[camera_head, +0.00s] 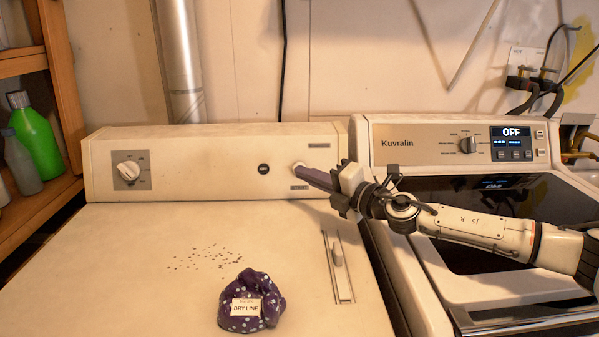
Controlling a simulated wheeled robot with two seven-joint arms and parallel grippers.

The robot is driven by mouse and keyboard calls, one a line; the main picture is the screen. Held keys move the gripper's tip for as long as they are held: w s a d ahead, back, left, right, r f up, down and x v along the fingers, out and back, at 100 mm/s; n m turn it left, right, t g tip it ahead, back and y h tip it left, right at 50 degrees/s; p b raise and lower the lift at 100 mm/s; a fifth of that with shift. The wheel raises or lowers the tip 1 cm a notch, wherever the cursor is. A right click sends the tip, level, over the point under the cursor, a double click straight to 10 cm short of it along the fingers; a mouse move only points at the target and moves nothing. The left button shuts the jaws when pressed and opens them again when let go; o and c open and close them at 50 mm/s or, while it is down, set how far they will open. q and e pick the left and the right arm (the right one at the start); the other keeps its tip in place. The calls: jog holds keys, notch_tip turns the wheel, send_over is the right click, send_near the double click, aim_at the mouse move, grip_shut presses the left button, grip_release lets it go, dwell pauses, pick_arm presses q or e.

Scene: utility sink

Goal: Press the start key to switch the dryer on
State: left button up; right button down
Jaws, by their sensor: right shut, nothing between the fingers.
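The cream dryer (195,170) stands on the left, with a back panel along its far edge. A pale round key (298,165) shows on the right part of this panel, above a small label. Its lower part is hidden by my fingertips. A small dark round indicator (263,169) sits to its left; its lettering is too small to read surely. My right gripper (301,171) is shut and empty, with its fingers pointing left at the key. The tips overlap the key in the picture; I cannot tell whether they touch it. My left gripper is not in view.
A purple dotted cloth bundle (258,283) labelled "DRY LINE" lies on the dryer top, near a slider (337,256). A dial (130,171) is on the panel's left. The Kuvralin machine (408,142), its display (512,142) reading OFF, stands right, beneath my right arm.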

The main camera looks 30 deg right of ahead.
pick_arm(q)
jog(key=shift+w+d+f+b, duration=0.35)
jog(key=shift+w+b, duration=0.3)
jog(key=shift+b, duration=0.3)
pick_arm(e)
jog(key=w+d, duration=0.1)
jog(key=w+d+f, duration=0.1)
jog(key=w, duration=0.1)
jog(key=w+f, duration=0.1)
jog(key=shift+w+d, duration=0.3)
jog(key=shift+d, duration=0.1)
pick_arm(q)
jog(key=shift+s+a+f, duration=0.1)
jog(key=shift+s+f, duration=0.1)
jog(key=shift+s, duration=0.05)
pick_arm(e)
jog(key=shift+w+f, duration=0.1)
dwell(0.6)
jog(key=shift+w+d+f, duration=0.1)
jog(key=shift+w+d, duration=0.1)
jog(key=shift+w, duration=0.05)
